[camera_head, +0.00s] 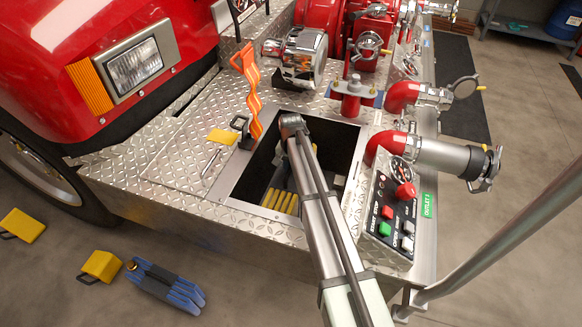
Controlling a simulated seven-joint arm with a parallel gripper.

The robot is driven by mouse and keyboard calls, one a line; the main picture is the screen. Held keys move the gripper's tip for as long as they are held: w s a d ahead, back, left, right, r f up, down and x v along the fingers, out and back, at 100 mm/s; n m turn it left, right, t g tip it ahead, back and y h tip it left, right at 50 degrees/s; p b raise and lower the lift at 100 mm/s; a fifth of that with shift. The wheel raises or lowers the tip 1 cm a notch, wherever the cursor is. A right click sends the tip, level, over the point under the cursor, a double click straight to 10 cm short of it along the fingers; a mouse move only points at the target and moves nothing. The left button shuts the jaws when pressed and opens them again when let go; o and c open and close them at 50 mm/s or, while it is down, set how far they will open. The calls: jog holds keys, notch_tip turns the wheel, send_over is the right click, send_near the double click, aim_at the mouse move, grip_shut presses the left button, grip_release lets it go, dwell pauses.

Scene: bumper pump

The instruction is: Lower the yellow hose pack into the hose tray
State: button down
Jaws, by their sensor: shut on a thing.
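The yellow hose pack (280,201) lies low inside the hose tray, and I see its several yellow folds side by side. The hose tray (234,192) is the dark, deep opening with a metal rim in the diamond-plate bumper. My arm reaches over the tray's right side and bends down into it. My gripper (279,184) is deep in the tray at the pack's upper side, mostly in shadow and partly behind my arm. It is shut on the pack. I cannot tell whether the pack touches the tray floor.
An orange strap (252,92) with a black buckle stands at the tray's far left corner. A control panel (388,218) and red outlet pipe (385,146) stand right of the tray. A blue hose pack (166,285) and yellow blocks (101,265) lie on the floor.

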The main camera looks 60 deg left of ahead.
jog(key=c, duration=0.5)
grip_release()
jog(key=shift+r, duration=6)
